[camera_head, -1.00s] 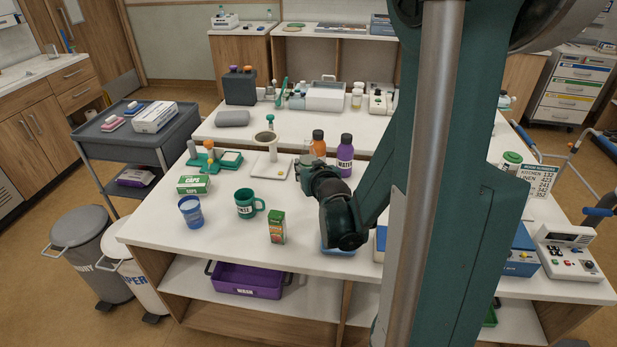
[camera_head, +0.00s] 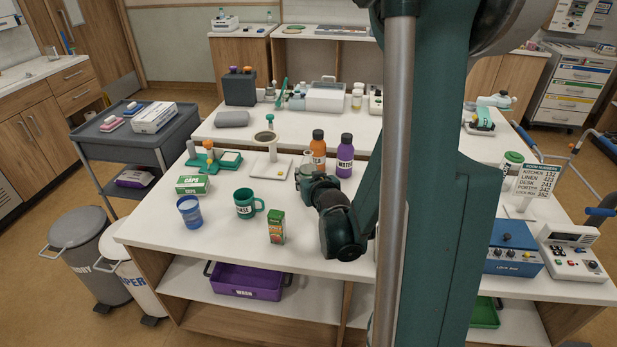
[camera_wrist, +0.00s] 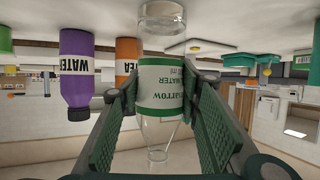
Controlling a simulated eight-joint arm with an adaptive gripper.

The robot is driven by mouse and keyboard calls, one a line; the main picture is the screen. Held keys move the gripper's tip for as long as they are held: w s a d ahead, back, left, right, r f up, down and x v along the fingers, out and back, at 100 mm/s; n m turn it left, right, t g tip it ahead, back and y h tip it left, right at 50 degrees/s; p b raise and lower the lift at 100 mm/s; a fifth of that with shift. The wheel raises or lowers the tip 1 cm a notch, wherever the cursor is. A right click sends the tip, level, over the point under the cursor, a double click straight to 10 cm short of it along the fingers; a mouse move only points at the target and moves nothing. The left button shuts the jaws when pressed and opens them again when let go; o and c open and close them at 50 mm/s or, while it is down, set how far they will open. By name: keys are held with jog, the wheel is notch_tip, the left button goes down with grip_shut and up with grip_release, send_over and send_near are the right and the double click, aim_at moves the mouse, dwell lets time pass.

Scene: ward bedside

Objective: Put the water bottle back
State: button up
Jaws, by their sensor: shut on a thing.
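My gripper (camera_wrist: 165,95) is shut on a clear bottle (camera_wrist: 158,128) with a white and green label reading "narrow" and "WATER". The wrist picture is upside down; the bottle looks upright, its base towards the table. In the head view my gripper (camera_head: 308,178) is over the table's middle, and the clear bottle (camera_head: 308,158) shows only in part behind it. A purple bottle (camera_head: 345,158) marked WATER and an orange bottle (camera_head: 318,146) stand just beyond. The purple bottle (camera_wrist: 76,66) and orange bottle (camera_wrist: 127,60) also show in the wrist view. Whether the held bottle touches the table is unclear.
A white pad with a stand (camera_head: 270,168) is left of my gripper. A green mug (camera_head: 246,204), blue cup (camera_head: 190,212), small carton (camera_head: 277,226) and caps box (camera_head: 193,184) stand on the left front. A blue lock box (camera_head: 513,250) is at the right. My arm hides the table's middle right.

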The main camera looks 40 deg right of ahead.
jog(key=o, duration=1)
jog(key=shift+f, duration=0.1)
jog(key=shift+o, duration=0.2)
jog(key=shift+r, duration=0.25)
jog(key=p+v, duration=0.3)
jog(key=v, duration=0.9)
jog(key=shift+a, duration=0.1)
